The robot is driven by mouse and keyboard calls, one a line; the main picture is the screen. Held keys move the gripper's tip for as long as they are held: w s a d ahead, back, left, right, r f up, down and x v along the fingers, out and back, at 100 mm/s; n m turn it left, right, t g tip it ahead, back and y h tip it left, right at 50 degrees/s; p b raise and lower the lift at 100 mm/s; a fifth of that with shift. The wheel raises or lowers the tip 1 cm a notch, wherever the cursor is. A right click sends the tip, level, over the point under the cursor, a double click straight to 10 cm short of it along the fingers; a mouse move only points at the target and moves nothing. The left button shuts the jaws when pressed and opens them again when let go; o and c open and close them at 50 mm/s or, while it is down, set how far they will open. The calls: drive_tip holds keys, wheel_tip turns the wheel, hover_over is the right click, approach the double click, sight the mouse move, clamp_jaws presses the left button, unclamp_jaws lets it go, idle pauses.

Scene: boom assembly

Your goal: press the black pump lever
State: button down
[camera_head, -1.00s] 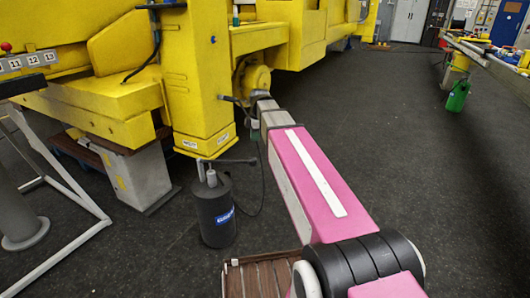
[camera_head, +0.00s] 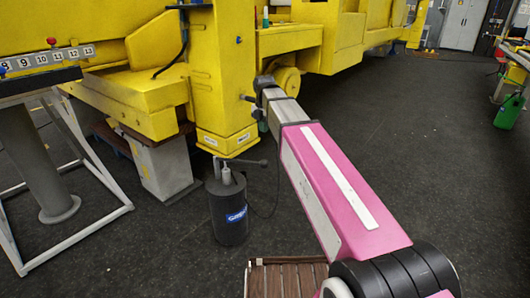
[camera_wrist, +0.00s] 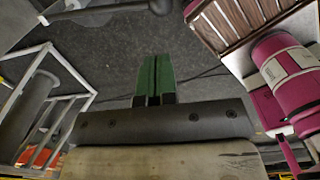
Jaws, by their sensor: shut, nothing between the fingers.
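The black pump (camera_head: 228,212) is an upright cylinder on the floor below the yellow machine. Its lever (camera_head: 250,162) sticks out to the right from the pump's top. In the wrist view, a grey bar with a dark round end (camera_wrist: 98,14), apparently the lever, crosses the top left. My gripper (camera_head: 263,127) hangs from the arm's end, above and slightly right of the lever in the head view, with a visible gap. In the wrist view its green fingers (camera_wrist: 156,76) are together with nothing between them.
The yellow machine (camera_head: 225,85) stands behind and above the pump. A wooden slatted platform (camera_head: 285,280) is at the bottom. Dark floor is open to the right.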

wheel_tip(320, 180, down, 14)
drive_tip(key=shift+r, duration=0.1)
idle(0.5)
